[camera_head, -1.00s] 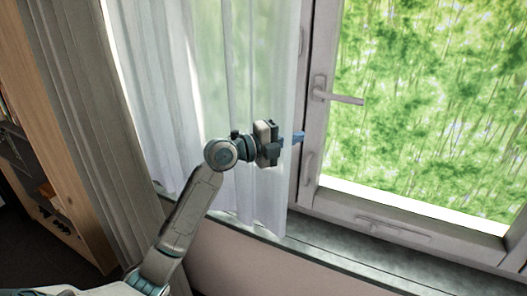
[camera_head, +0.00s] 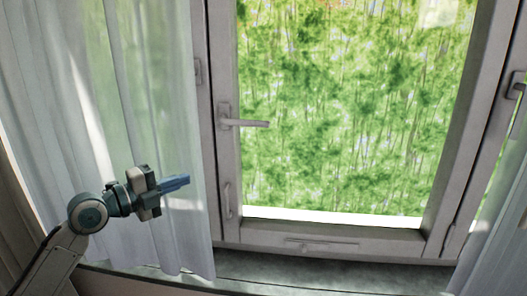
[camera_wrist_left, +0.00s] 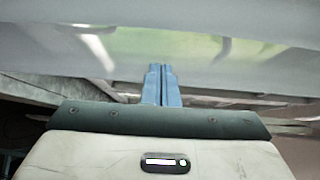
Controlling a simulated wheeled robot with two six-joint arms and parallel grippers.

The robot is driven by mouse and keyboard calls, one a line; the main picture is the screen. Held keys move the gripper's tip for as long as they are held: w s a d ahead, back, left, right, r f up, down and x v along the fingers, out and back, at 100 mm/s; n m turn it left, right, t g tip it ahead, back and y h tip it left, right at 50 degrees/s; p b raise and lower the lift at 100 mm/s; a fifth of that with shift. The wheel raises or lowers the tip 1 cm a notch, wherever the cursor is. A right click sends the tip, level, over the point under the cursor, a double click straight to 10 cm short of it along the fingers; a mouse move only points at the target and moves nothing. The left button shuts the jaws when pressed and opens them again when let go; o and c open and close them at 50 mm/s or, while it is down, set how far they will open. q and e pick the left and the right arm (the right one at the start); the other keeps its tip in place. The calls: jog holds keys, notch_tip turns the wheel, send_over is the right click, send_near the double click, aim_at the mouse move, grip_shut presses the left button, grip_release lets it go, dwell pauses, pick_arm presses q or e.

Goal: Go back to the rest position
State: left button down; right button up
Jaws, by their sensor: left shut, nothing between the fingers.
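My left gripper (camera_head: 175,183) is in the lower left of the head view, in front of the sheer white curtain (camera_head: 150,110). Its blue fingers point right, toward the window frame. In the left wrist view the two fingers (camera_wrist_left: 162,84) lie side by side, shut with nothing between them. The curtain spans the top of that view beyond the fingertips. I cannot tell whether the fingers touch it. My right gripper does not show.
A window (camera_head: 340,110) with a grey frame fills the middle, its handle (camera_head: 243,122) level on the left side. A dark sill (camera_head: 330,268) runs below it. Another sheer curtain (camera_head: 495,235) hangs at the right. A second handle (camera_head: 517,88) shows at the right edge.

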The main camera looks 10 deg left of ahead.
pick_arm(q)
jog(key=s+d+f+n+g+y, duration=0.2)
jog(key=s+f+n, duration=0.2)
jog(key=f, duration=0.5)
jog(key=s+d+f+n+g+y, duration=0.15)
jog(key=s+f+n, duration=0.25)
jog(key=f, duration=0.6)
jog(key=s+d+f+n+g+y, duration=0.1)
jog(key=s+d+f+n+y, duration=0.25)
jog(key=f, duration=0.55)
jog(key=s+a+f+n+g+y, duration=0.15)
jog(key=s+f+n, duration=0.25)
jog(key=s, duration=0.4)
jog(key=s+a+f+n+g+y, duration=0.1)
jog(key=s+f+n+g+y, duration=0.15)
jog(key=s+n, duration=0.35)
jog(key=s+a+f+n+g+y, duration=0.1)
jog(key=s+f+n+g, duration=0.2)
jog(key=s, duration=0.6)
jog(key=s+f+x, duration=0.1)
jog(key=s+x, duration=0.2)
jog(key=x, duration=1.2)
jog(key=s+x, duration=0.2)
jog(key=x, duration=1.2)
jog(key=s+a+f+g, duration=0.1)
jog(key=s+f, duration=1.7)
jog(key=f, duration=0.3)
jog(key=shift+s+a, duration=0.2)
jog(key=shift+a, duration=0.2)
